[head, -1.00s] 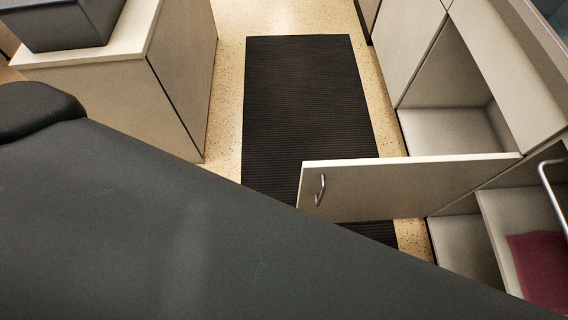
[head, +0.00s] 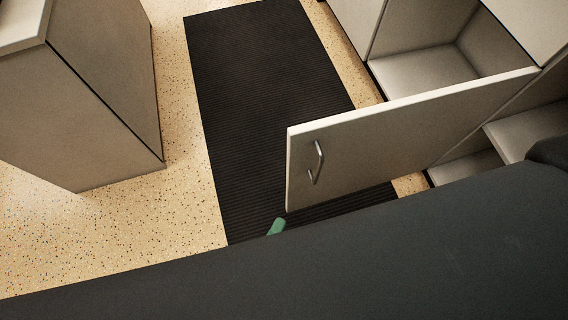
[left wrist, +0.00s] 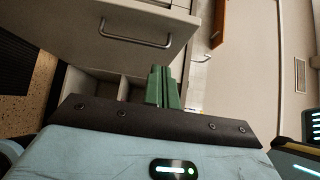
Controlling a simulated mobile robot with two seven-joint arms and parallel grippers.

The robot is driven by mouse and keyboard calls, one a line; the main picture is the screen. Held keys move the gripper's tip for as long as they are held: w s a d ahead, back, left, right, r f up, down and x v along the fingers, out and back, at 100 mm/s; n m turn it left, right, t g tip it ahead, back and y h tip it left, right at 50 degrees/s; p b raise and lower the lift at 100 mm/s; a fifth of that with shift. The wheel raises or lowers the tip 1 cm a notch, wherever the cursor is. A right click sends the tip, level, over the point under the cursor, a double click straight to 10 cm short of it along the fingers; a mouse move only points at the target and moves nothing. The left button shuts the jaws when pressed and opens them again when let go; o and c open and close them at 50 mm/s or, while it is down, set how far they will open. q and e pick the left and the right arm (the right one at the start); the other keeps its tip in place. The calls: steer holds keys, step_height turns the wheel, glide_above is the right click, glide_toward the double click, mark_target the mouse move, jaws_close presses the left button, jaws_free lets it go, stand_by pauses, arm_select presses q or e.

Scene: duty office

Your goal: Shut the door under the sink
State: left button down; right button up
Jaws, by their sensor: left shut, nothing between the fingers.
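The pale door (head: 400,135) under the counter stands wide open, swung out over the dark mat. Its metal bar handle (head: 316,162) is near the free edge. The open cupboard (head: 425,72) shows bare shelf surface behind it. My left gripper (head: 277,227) shows only as a green fingertip just below the door's lower free corner in the picture; my arm hides the rest. In the left wrist view its two green fingers (left wrist: 163,87) are together and empty. A pale panel (left wrist: 75,30) with a bar handle is beyond them. I cannot tell whether they touch anything. My right gripper is not seen.
A ribbed black mat (head: 255,90) lies on the speckled floor (head: 120,225). A pale cabinet block (head: 85,100) stands at the left. Another open compartment (head: 530,130) lies at the right. The floor between the block and the mat is clear.

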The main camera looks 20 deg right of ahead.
arm_select(q)
steer(key=p, duration=0.3)
glide_toward(303, 150)
steer(key=d, duration=0.4)
steer(key=w, duration=0.3)
steer(key=shift+r, duration=0.1)
steer(key=shift+w, duration=0.6)
steer(key=shift+w, duration=0.1)
